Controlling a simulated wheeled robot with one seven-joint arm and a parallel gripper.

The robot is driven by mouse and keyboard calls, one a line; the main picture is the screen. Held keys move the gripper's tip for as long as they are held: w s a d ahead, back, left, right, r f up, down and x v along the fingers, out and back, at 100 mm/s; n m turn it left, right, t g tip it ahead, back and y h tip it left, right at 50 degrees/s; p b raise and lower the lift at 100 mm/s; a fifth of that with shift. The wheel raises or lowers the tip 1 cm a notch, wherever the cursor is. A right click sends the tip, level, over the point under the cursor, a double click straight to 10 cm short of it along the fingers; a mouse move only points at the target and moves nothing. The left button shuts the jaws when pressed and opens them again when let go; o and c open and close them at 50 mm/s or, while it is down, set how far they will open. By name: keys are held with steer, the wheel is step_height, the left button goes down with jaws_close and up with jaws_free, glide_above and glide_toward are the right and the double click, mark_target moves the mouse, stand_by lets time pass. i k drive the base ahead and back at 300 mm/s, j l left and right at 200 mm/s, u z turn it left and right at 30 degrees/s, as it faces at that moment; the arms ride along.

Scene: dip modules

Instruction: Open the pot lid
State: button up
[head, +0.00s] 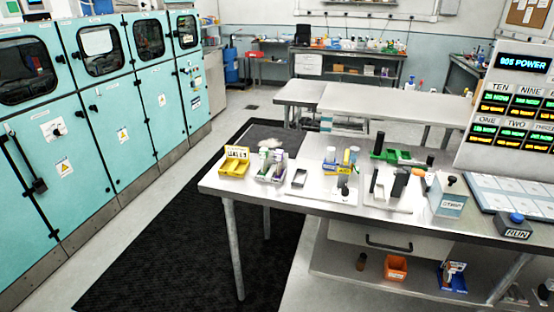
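I cannot clearly make out a pot in the head view. The nearest match to a lidded vessel is a blue-and-white labelled box (449,203) near the right end of the front steel table, with a dark knob (451,180) at its top. Whether this is the pot, and whether its lid is open or shut, is too small to tell. My gripper and arm are not in view.
The front steel table (232,188) carries a yellow tray (234,169), a purple tray, a green tray (398,156), upright dark blocks and a RUN button box (514,227). A sloped display panel stands at right. Teal cabinets (60,120) line the left; dark floor matting (160,235) lies clear between.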

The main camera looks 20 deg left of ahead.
mark_target(451, 182)
steer(key=i+l+u, duration=0.2)
steer(key=i+u, duration=0.2)
steer(key=i+l+u, duration=1.1)
steer(key=l, duration=0.2)
steer(key=k+j, duration=0.05)
